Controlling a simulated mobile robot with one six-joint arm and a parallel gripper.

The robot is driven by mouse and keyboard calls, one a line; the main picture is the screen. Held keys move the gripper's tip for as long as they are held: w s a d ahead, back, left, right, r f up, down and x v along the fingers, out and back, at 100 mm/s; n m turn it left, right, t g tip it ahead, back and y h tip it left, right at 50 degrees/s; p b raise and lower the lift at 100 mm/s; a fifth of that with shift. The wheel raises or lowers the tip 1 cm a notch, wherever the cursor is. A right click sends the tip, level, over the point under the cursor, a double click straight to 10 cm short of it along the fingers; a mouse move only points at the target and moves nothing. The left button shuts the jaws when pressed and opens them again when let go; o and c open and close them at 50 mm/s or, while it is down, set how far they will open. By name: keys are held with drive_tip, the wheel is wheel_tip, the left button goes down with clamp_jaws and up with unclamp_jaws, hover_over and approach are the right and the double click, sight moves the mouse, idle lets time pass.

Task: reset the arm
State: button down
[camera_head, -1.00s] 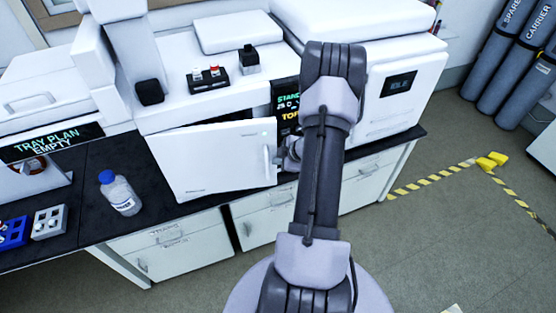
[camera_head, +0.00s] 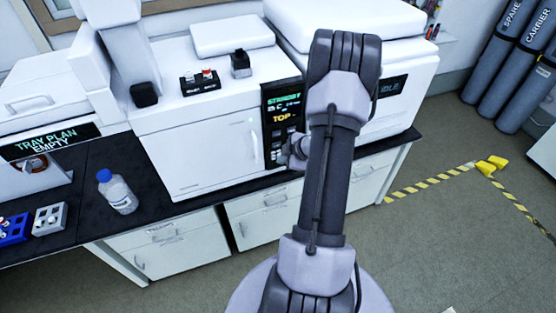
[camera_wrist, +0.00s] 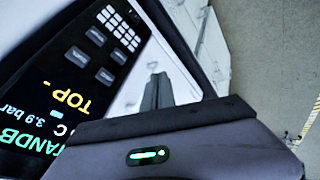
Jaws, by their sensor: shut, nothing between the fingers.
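My arm rises through the middle of the head view and hides most of my gripper. In the wrist view my gripper (camera_wrist: 156,80) is shut and empty, its dark fingers together, with a green light on its body. It is close in front of the dark control panel (camera_head: 283,120) of the white instrument; the panel (camera_wrist: 75,80) fills the left of the wrist view, with lit text and keys. I cannot tell whether the gripper touches anything. The instrument's white front door (camera_head: 205,155) sits flush with its front.
A blue-capped bottle (camera_head: 118,192) stands on the black bench at left, near a grey vial rack (camera_head: 49,218) and a blue rack (camera_head: 12,228). A small black vial holder (camera_head: 200,82) is on the instrument. Grey cylinders (camera_head: 510,60) stand at back right. The floor at right is mostly clear.

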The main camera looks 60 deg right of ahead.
drive_tip(key=w+r+m+h+b, duration=0.2)
drive_tip(key=w+r+h+b, duration=0.1)
drive_tip(key=w+r+b, duration=0.4)
drive_tip(key=w+a+r+m+g+h+b, duration=0.1)
drive_tip(key=a+r+m+b, duration=0.5)
drive_tip(key=a, duration=0.8)
drive_tip(key=s+a+f+m+y+b, duration=0.1)
drive_tip(key=s+a+y+b, duration=0.2)
drive_tip(key=s+a, duration=0.4)
drive_tip(key=s+a+f+m+y+b, duration=0.2)
drive_tip(key=s+a+y+b, duration=0.2)
drive_tip(key=a, duration=1.9)
drive_tip(key=s+b, duration=0.1)
drive_tip(key=s, duration=0.2)
drive_tip(key=shift+a+g, duration=0.2)
drive_tip(key=shift+g, duration=0.1)
